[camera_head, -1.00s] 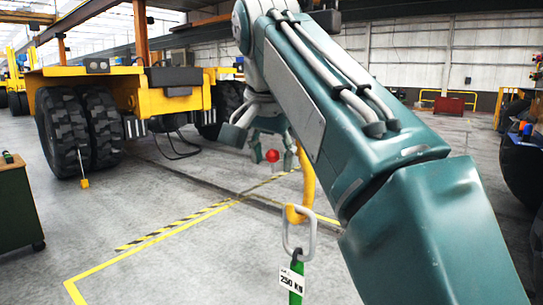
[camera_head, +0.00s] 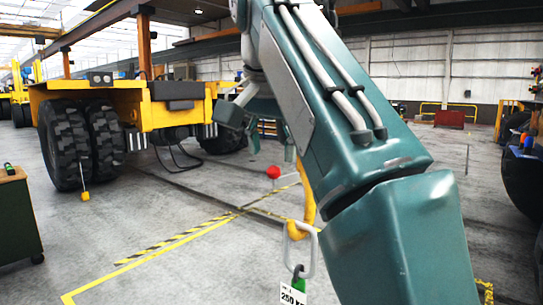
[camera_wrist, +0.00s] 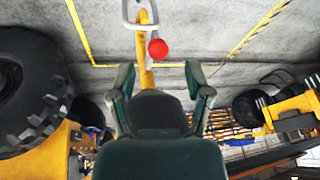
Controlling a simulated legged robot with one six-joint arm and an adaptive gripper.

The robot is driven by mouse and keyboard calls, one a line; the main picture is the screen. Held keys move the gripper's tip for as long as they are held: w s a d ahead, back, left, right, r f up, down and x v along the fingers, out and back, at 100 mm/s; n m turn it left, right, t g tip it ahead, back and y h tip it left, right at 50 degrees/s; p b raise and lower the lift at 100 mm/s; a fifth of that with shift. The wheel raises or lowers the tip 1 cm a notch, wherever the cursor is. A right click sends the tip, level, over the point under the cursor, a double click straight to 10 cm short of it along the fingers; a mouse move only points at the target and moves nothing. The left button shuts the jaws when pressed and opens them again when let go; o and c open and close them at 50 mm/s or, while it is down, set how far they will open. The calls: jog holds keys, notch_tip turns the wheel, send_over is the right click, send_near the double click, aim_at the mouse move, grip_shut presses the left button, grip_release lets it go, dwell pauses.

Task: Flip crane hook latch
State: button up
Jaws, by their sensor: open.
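The yellow crane hook (camera_head: 308,198) hangs in the head view, partly hidden by my arm. It also shows in the wrist view (camera_wrist: 146,72). A red ball knob (camera_head: 273,172) sits beside the hook; the wrist view shows this knob (camera_wrist: 157,48) beyond my fingertips. I cannot make out the latch itself. A grey metal link (camera_head: 312,262) hangs in the hook's bend, with a green sling (camera_head: 299,284) and a white 250 KG tag (camera_head: 292,295) below. My gripper (camera_wrist: 160,78) is open and empty, its two fingers on either side of the hook in the picture; contact cannot be told.
A yellow vehicle (camera_head: 175,113) with big black tyres (camera_head: 66,145) stands behind on the left. A dark green cabinet (camera_head: 18,220) is at the left edge. Yellow and striped lines mark the floor (camera_head: 180,245), which is clear around the hook. A large dark tyre shape is at the right edge.

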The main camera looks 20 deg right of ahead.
jog(key=s+a, duration=0.4)
jog(key=s, duration=0.7)
jog(key=shift+s+a, duration=0.15)
jog(key=shift+a, duration=0.1)
